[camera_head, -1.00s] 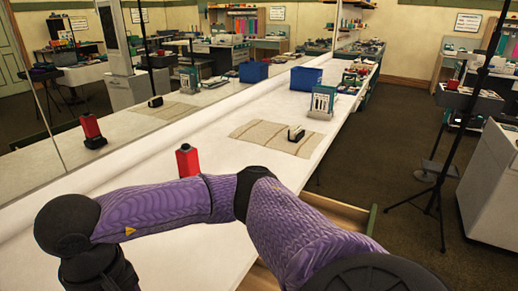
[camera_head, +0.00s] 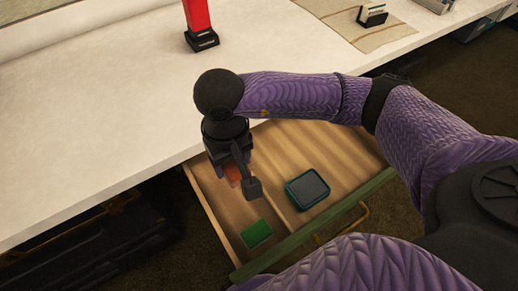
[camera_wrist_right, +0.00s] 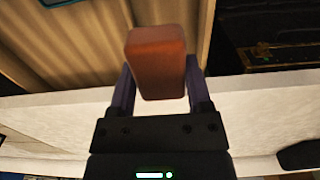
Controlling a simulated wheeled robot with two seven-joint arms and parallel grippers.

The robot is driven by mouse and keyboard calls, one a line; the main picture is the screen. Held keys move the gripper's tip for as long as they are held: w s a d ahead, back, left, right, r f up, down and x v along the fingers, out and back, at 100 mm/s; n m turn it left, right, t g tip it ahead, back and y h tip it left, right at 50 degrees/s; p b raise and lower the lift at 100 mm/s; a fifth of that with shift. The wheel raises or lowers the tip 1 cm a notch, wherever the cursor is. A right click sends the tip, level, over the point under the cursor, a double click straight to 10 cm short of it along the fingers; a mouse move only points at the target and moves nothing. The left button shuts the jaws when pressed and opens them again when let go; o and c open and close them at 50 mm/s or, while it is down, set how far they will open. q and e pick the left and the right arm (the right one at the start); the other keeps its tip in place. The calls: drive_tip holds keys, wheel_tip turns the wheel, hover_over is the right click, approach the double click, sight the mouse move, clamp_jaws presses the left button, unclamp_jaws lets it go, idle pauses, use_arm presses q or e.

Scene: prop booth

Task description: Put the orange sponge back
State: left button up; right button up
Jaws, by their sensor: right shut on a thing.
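My right gripper (camera_head: 243,176) is shut on the orange sponge (camera_head: 231,173). In the right wrist view the sponge (camera_wrist_right: 157,62) sits between the two fingers of the gripper (camera_wrist_right: 160,88). In the head view the gripper and sponge are over the left part of an open wooden drawer (camera_head: 290,160), below the table's front edge. The gripper hides much of the sponge, and I cannot tell whether the sponge touches the drawer floor. My left gripper is not in view.
In the drawer lie a green block (camera_head: 256,233) and a dark teal-rimmed tray (camera_head: 307,189). A low divider runs between them.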

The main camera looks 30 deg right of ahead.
sight(238, 206)
drive_tip(key=f+b, duration=0.2)
drive_tip(key=f, duration=0.3)
drive_tip(key=f+b, duration=0.2)
drive_tip(key=f, duration=0.4)
drive_tip(key=s+f+b, duration=0.1)
drive_tip(key=f+b, duration=0.1)
drive_tip(key=f, duration=0.3)
drive_tip(key=shift+a+f+b, duration=0.2)
drive_tip(key=shift+a+b, duration=0.1)
drive_tip(key=shift+a, duration=0.1)
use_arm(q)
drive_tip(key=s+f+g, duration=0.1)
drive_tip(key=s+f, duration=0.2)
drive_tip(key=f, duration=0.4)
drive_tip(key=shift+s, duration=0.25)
use_arm(e)
drive_tip(key=shift+w+r, duration=0.1)
drive_tip(key=shift+f, duration=0.2)
drive_tip(key=o, duration=0.9)
drive_tip(key=shift+o, duration=1.3)
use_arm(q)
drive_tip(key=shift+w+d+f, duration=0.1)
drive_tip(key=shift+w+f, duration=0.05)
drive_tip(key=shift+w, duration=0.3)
use_arm(e)
drive_tip(key=shift+o, duration=0.4)
